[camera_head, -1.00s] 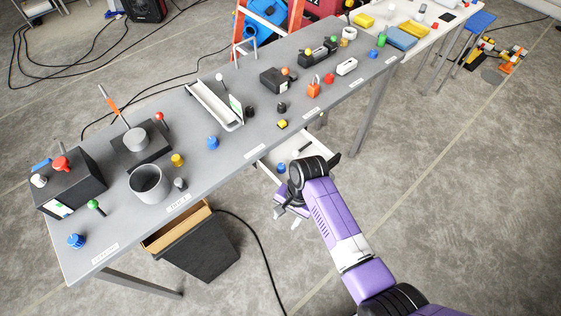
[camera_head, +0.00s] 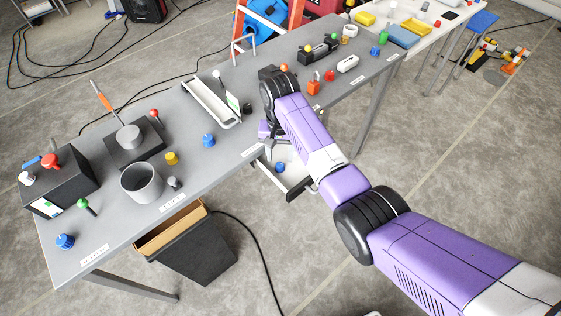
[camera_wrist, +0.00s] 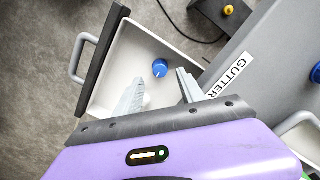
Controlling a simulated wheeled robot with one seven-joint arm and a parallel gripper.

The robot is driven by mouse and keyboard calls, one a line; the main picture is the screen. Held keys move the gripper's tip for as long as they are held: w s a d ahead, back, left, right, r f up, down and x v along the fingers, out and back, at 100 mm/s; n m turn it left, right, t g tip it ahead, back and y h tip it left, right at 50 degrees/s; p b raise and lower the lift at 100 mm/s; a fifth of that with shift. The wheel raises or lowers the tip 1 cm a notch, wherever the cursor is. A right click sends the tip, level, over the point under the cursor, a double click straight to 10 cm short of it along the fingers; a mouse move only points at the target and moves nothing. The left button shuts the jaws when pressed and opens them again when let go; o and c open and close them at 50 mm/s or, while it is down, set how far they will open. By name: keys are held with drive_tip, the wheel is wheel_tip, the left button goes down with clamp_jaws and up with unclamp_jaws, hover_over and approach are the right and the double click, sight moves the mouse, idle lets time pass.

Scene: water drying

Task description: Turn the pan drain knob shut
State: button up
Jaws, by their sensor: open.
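A white pan (camera_wrist: 118,48) sticks out like a drawer from under the grey table's front edge, and also shows in the head view (camera_head: 268,173). A blue knob (camera_wrist: 160,68) with a small white pointer mark sits inside it, and also shows in the head view (camera_head: 280,167). My gripper (camera_wrist: 160,78) is open above the pan, its pale fingers pointing toward the knob. In the wrist view the knob appears between the fingertips, a little beyond them. The height gap is hard to judge. In the head view my gripper (camera_head: 267,145) is partly hidden by my wrist.
The pan has a dark front panel (camera_wrist: 100,60) with a grey handle (camera_wrist: 78,58). The table (camera_wrist: 255,45) bears a "GUTTER" label beside the pan. Another blue knob (camera_head: 209,140) and the white gutter (camera_head: 207,103) are on the tabletop. A black bin (camera_head: 197,252) stands below.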

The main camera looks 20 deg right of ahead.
sight(280, 164)
drive_tip(key=shift+f, duration=2.2)
drive_tip(key=shift+c, duration=0.3)
clamp_jaws()
